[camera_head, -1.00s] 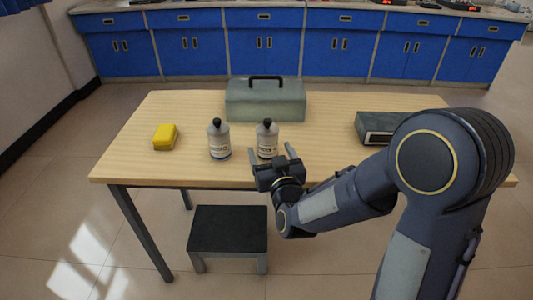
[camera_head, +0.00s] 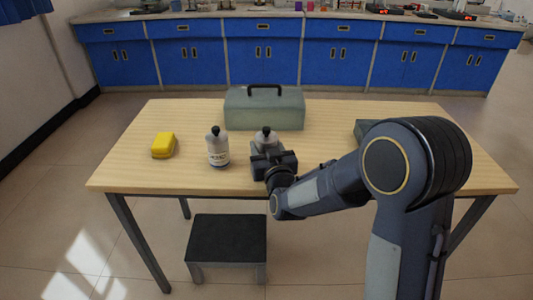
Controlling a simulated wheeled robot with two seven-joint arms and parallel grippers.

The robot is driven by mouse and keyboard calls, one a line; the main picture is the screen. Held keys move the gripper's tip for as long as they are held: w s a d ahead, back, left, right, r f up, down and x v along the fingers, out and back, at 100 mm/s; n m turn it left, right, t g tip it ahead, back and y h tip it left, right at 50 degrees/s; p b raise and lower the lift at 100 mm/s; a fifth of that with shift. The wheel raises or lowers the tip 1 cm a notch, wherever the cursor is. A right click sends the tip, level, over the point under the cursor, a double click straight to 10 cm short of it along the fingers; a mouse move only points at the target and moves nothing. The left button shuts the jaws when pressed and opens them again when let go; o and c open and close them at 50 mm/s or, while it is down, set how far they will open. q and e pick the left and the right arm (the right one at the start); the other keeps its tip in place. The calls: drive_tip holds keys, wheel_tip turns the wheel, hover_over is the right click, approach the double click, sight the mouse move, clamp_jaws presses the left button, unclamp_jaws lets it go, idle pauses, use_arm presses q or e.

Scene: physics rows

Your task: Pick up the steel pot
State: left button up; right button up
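No plain cooking pot shows on the table. Two grey, steel-looking bottle-shaped vessels with black knobs and labels stand upright there: a left one (camera_head: 217,148) and a right one (camera_head: 265,136). My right gripper (camera_head: 267,153) is at the near side of the right vessel and hides its lower part and label. Its fingers are close to or beside that vessel's body, but whether they touch or grip it cannot be seen. The right vessel appears to stand on the table. My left gripper is not in view.
A grey-green toolbox (camera_head: 264,110) stands behind the vessels. A yellow block (camera_head: 163,145) lies at left. A dark box (camera_head: 366,129) at right is partly hidden by my arm. The wooden table (camera_head: 130,172) has free room at front left; a black stool (camera_head: 228,238) stands before it.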

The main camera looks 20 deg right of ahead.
drive_tip(key=c, duration=0.6)
drive_tip(key=shift+r, duration=0.2)
drive_tip(key=s+p, duration=0.1)
drive_tip(key=s, duration=1.7)
drive_tip(key=shift+a, duration=0.15)
